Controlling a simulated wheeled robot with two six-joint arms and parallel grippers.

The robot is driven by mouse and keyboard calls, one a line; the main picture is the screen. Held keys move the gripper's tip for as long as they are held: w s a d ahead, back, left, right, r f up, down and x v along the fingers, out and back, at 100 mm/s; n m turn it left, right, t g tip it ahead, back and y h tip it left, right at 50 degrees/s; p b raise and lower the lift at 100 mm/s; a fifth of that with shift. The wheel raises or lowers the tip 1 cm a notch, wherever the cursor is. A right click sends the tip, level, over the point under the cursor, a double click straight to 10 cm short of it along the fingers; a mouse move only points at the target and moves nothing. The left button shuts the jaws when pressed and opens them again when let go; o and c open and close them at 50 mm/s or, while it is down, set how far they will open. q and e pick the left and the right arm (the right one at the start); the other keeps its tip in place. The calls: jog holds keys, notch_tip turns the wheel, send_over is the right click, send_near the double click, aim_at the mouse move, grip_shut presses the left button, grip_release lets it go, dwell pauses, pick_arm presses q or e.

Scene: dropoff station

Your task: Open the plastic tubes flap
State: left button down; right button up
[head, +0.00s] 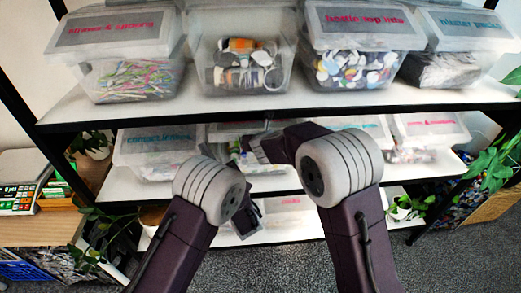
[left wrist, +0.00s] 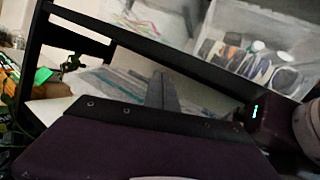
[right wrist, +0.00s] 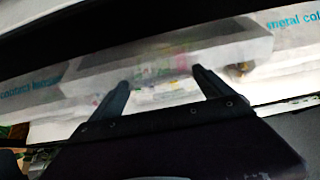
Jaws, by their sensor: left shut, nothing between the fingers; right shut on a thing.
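No label that I can read says plastic tubes. In the head view a clear bin (head: 222,132) stands in the middle of the lower shelf, its label and front partly hidden by my right arm. In the right wrist view a pale, see-through bin front (right wrist: 165,55) with pink and green contents lies ahead of my right gripper (right wrist: 163,88). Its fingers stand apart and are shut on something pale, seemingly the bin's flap.
Neighbouring bins stand left (head: 158,148) and right (head: 430,130) on the lower shelf (head: 280,186). The upper shelf (head: 290,104) overhangs and holds several lidded bins. Plants flank the rack, and a scale (head: 22,180) stands at left. The carpet in front is clear.

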pick_arm(q)
jog(key=s+d+f+m+t+h, duration=0.1)
jog(key=s+d+f+m+h, duration=0.25)
jog(key=d+f+h, duration=0.35)
jog(key=s+d+f+m+h, duration=0.25)
jog(key=d+f+m, duration=0.25)
jog(key=d, duration=0.5)
jog(key=w+r, duration=0.5)
jog(key=w, duration=0.7)
jog(key=shift+w+r, duration=0.2)
jog(key=shift+w, duration=0.15)
jog(key=shift+a+h, duration=0.1)
jog(key=shift+h, duration=0.15)
pick_arm(e)
jog(key=o, duration=1.8)
pick_arm(q)
jog(key=shift+r+n+g, duration=0.25)
jog(key=shift+r+g, duration=0.05)
jog(key=shift+r, duration=0.4)
